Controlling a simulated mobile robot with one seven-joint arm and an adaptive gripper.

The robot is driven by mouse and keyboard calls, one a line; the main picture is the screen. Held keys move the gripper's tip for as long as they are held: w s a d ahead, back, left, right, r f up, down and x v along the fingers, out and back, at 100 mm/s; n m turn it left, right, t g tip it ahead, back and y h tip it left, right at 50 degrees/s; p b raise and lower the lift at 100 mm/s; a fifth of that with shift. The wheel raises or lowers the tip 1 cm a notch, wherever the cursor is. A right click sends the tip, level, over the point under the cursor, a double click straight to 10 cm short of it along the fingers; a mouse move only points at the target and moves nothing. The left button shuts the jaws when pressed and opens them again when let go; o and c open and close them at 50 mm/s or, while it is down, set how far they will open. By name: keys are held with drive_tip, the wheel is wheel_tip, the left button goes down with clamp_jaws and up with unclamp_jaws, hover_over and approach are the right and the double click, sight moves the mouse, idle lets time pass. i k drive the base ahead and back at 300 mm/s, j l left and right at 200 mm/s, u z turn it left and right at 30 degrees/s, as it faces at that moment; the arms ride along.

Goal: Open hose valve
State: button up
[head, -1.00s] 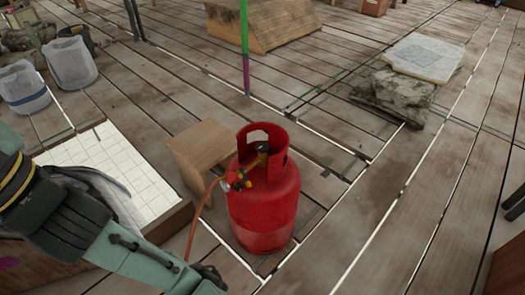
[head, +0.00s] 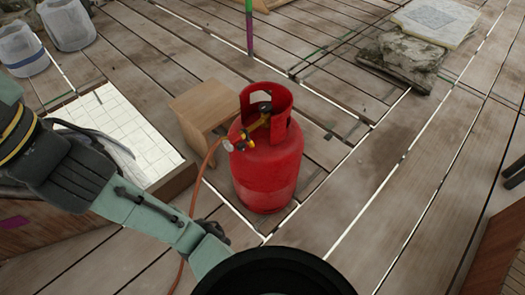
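A red gas cylinder (head: 268,165) stands upright on the plank floor in the middle of the head view. A yellow brass valve fitting (head: 253,128) sits inside its collar, with a small round gauge or knob (head: 229,145) at its left end. An orange hose (head: 205,170) runs down from the fitting, passes behind my arm and continues to the bottom edge. My green and black arm reaches in from the left, in front of and below the cylinder, apart from the valve. I cannot make out gripper fingers in this view.
A small wooden stool (head: 203,98) stands just behind and left of the cylinder. A white tiled panel (head: 120,130) lies at left, with white buckets (head: 68,25) beyond. Stacked stone slabs (head: 402,55) sit at upper right. The floor right of the cylinder is clear.

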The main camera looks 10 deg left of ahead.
sight(265, 107)
drive_tip(key=i+l+u, duration=0.15)
drive_tip(key=u, duration=0.2)
drive_tip(key=i+l+u, duration=0.15)
drive_tip(key=l+u, duration=0.2)
drive_tip(key=i+l+u, duration=0.1)
drive_tip(key=l+u, duration=0.25)
